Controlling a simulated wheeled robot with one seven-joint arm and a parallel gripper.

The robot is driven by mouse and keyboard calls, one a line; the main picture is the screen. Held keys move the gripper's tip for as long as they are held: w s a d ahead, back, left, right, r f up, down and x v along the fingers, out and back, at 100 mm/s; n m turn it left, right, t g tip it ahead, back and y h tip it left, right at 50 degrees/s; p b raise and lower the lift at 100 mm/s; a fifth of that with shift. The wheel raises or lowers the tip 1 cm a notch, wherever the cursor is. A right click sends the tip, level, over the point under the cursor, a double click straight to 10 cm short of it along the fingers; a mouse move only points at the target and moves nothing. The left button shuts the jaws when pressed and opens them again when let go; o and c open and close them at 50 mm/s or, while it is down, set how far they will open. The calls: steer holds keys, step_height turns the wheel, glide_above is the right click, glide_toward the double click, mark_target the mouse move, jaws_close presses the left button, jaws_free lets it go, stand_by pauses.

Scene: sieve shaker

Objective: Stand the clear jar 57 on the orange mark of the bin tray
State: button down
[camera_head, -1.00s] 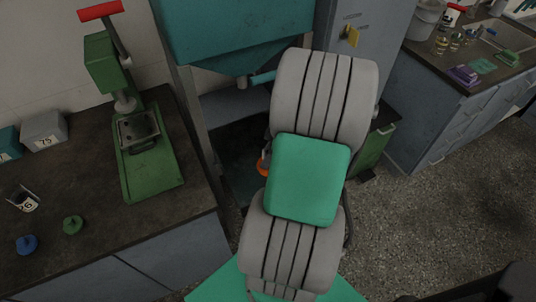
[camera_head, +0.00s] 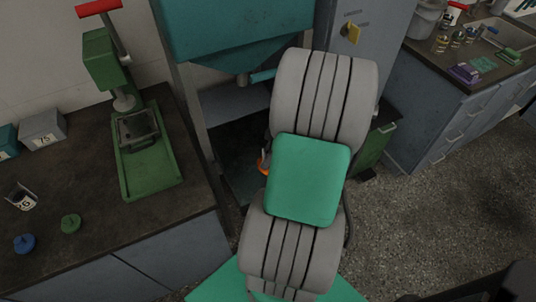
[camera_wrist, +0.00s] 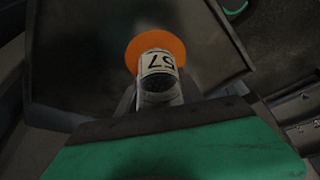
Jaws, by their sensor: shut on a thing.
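The clear jar 57 (camera_wrist: 160,85) shows in the wrist view with a white label reading 57 upside down and dark contents. My gripper (camera_wrist: 160,98) is shut on it. The round orange mark (camera_wrist: 137,50) lies on the dark bin tray (camera_wrist: 85,75), and the jar overlaps its lower part in this view. I cannot tell whether the jar touches the tray. In the head view only a sliver of the orange mark (camera_head: 262,168) shows beside my arm, on the tray (camera_head: 238,180) under the teal hopper. My arm hides the gripper and most of the jar there.
The teal hopper (camera_head: 235,35) and its frame post stand close above the tray. A grey cabinet (camera_head: 365,50) stands behind. Open floor lies right.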

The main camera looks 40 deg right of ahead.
steer(key=shift+f, duration=0.15)
steer(key=c, duration=0.7)
jaws_free()
steer(key=v, duration=0.8)
steer(key=shift+s, duration=0.1)
steer(key=shift+a, duration=0.1)
